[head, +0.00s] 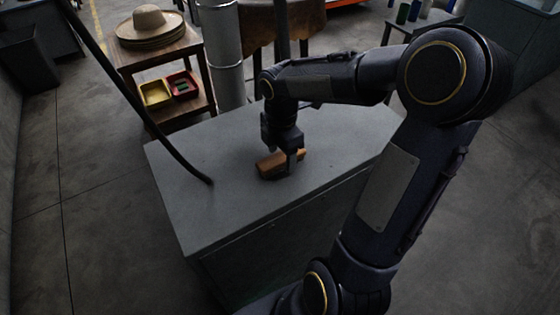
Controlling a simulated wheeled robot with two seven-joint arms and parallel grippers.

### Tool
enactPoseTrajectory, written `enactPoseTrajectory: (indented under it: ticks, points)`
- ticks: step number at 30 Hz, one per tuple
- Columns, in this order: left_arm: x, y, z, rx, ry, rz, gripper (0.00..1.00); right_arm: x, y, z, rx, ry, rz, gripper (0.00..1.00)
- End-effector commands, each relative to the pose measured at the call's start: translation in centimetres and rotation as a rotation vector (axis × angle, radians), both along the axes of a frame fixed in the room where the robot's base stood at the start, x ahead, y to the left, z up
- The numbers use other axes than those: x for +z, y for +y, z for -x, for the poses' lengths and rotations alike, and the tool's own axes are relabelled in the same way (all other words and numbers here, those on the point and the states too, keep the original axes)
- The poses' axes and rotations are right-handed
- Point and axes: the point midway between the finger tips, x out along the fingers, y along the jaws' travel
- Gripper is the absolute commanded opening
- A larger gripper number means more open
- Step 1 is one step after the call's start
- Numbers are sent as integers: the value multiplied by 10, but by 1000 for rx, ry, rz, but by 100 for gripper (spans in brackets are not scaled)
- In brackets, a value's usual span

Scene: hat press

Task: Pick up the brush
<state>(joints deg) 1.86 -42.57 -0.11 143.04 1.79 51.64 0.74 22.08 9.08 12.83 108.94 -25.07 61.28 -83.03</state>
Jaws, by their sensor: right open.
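The brush (268,164) has a brown wooden back and a dark underside. It lies on the grey top of a cabinet (195,220), near the middle. My right gripper (290,160) points down right over the brush, with a finger in front of its near side. The gripper is open and hides part of the brush. I cannot tell whether the fingers touch it. My left gripper is not in the picture.
A thin dark rod or hose (165,140) comes down onto the cabinet top left of the brush. Behind stands a wooden table (160,55) with stacked straw hats (150,27) and small yellow (156,93) and red (183,86) bins. The cabinet top's left part is mostly clear.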

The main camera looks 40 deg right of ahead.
Motion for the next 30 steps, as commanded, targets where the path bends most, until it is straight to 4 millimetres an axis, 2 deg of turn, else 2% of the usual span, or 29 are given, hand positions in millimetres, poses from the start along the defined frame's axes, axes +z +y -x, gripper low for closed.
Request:
enactPoseTrajectory:
  ticks: [3,11,22,30]
  points:
    - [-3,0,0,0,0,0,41,-12,0,0,-1,1,-1,62]
    - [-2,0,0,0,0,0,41,-13,0,0,-1,-2,-1,60]
    - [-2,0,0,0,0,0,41,-13,0,0,-1,-2,-1,12]
    - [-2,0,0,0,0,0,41,-11,0,0,-1,-2,0,12]
